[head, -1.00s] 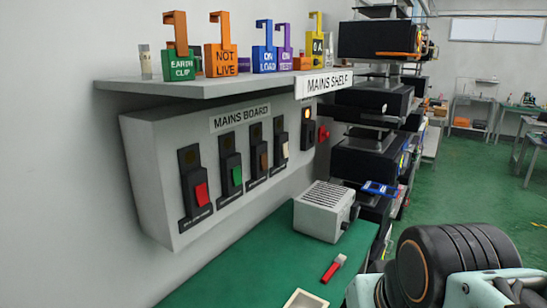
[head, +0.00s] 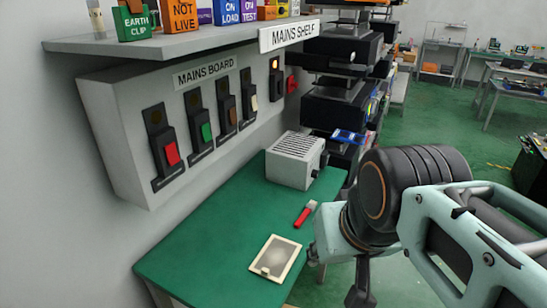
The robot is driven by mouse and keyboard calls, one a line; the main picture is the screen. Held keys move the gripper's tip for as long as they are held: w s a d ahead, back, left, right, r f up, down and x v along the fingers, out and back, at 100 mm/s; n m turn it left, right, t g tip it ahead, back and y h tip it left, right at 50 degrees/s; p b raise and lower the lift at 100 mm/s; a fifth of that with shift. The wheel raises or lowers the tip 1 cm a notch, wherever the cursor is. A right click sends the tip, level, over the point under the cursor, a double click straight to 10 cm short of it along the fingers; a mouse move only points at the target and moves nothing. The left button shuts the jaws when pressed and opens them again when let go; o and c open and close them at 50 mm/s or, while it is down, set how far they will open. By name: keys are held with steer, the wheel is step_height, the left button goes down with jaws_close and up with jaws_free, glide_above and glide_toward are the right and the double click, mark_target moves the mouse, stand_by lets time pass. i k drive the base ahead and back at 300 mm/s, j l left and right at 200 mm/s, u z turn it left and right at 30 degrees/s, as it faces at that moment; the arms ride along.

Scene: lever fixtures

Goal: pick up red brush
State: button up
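The red brush (head: 305,214) lies on the green table (head: 205,246) near its right edge, in front of the grey vented box. It has a red handle and a paler tip at its upper right end. My gripper (head: 361,292) hangs below my arm at the bottom of the head view, right of the table and apart from the brush. Only part of it shows, dark and cut off by the frame, so its finger opening cannot be made out.
A grey vented box (head: 293,160) stands at the table's back. A cream-rimmed tray (head: 275,257) lies nearer than the brush. The mains board (head: 120,110) and mains shelf (head: 180,40) are on the wall. Dark stacked units (head: 340,105) stand behind. The table's left part is clear.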

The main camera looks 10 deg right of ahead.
mark_target(310, 207)
steer(key=i+l+u, duration=0.4)
steer(key=l, duration=0.25)
steer(key=i+l+u, duration=0.2)
steer(key=l, duration=0.15)
steer(key=i+l+u, duration=0.2)
steer(key=l, duration=0.2)
steer(key=k+j+z, duration=0.1)
